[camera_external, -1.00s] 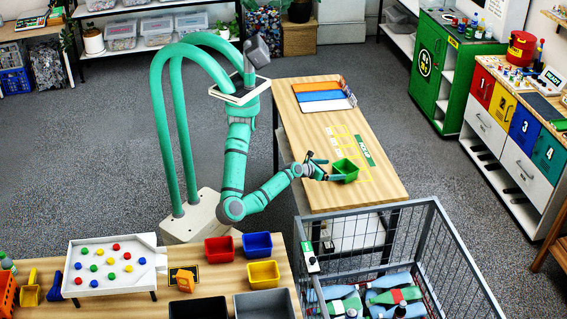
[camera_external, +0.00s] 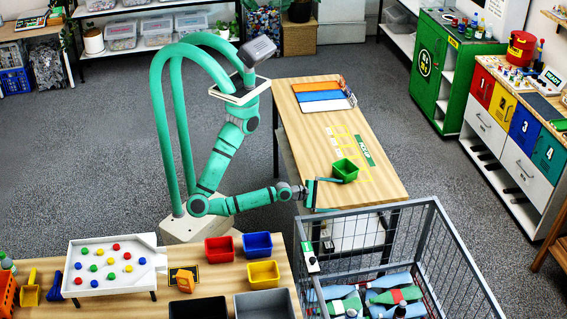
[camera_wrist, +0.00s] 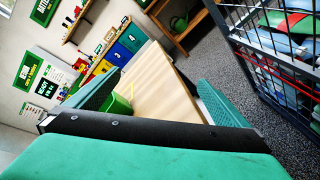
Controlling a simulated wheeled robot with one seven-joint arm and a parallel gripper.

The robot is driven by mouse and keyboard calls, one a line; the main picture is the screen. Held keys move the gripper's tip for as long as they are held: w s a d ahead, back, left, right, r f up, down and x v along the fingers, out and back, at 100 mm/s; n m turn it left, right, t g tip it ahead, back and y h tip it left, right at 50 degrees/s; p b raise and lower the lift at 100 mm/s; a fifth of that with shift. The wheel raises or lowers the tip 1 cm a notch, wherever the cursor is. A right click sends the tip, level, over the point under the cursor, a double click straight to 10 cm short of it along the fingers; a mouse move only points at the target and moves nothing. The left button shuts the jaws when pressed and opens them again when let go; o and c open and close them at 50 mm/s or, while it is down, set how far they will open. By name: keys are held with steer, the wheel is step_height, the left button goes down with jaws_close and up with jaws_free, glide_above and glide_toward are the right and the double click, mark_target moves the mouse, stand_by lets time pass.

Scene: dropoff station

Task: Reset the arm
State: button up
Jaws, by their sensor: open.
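My gripper (camera_external: 322,193) is open at the near left edge of the wooden table (camera_external: 385,190). Its two teal fingers stand wide apart in the wrist view (camera_wrist: 158,100) with nothing between them but a view of the tabletop (camera_wrist: 160,85). The small green bin (camera_external: 345,171) sits on the table, just beyond one finger. It also shows in the wrist view (camera_wrist: 118,107), partly hidden behind the left finger. My arm is bent low, with its forearm nearly level. I cannot tell whether the finger touches the bin.
A grey wire cart (camera_external: 440,225) with bottles stands close in front of the table. A front-left bench (camera_external: 222,278) holds red, blue and yellow bins (camera_external: 263,273) and a white tray of coloured balls (camera_external: 85,255). Grey floor (camera_external: 110,160) is open left of my arm.

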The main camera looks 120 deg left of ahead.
steer(key=s+d+f+m+t+h, duration=0.1)
steer(key=d+f+m+t+h, duration=0.1)
steer(key=d+m, duration=0.6)
steer(key=s+d+f+m+t+h, duration=0.2)
steer(key=d+m+h, duration=0.1)
steer(key=d+m, duration=0.45)
steer(key=s+d+f+m+h, duration=0.25)
steer(key=s+m, duration=0.55)
steer(key=s, duration=0.5)
steer(key=s+a+r+m+h, duration=0.3)
steer(key=s+a+m, duration=0.3)
steer(key=s+m, duration=0.3)
steer(key=shift+s+m, duration=0.2)
steer(key=shift+m, duration=0.65)
